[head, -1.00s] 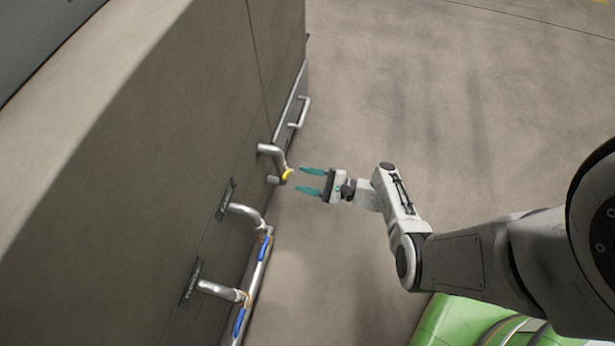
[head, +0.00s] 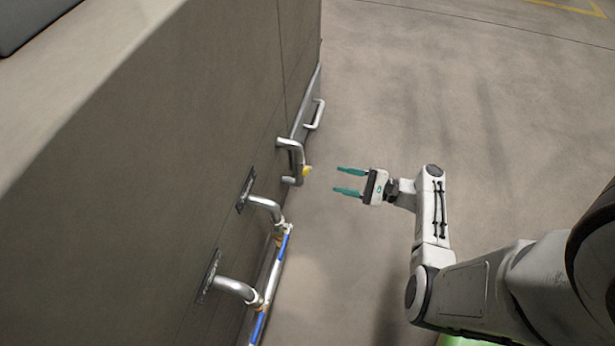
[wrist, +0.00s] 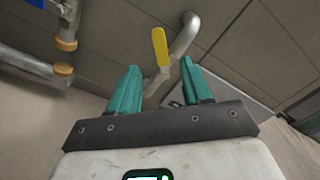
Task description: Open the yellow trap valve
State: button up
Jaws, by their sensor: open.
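The yellow trap valve handle (head: 307,171) sits on a bent grey pipe (head: 291,145) that comes out of the wall. In the wrist view the yellow handle (wrist: 159,47) stands out beyond my fingertips, roughly upright in the picture, with the pipe (wrist: 186,36) curving at its right. My gripper (head: 350,180) is open and empty, to the right of the valve in the head view, with a clear gap between. In the wrist view the teal fingers of my gripper (wrist: 160,70) lie to either side below the handle and do not touch it.
Two more wall pipes (head: 265,203) with dark plates join a lower pipe with blue handles (head: 282,247), nearer in the head view. The wall (head: 200,130) runs along the left. A grey handle bar (head: 316,114) is beyond the valve. Concrete floor (head: 420,90) at the right is clear.

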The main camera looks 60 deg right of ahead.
aim_at(307, 172)
jog(key=b+x, duration=0.2)
jog(key=x, duration=0.7)
jog(key=shift+w+a, duration=0.15)
jog(key=shift+w, duration=0.15)
jog(key=shift+c, duration=0.3)
grip_shut()
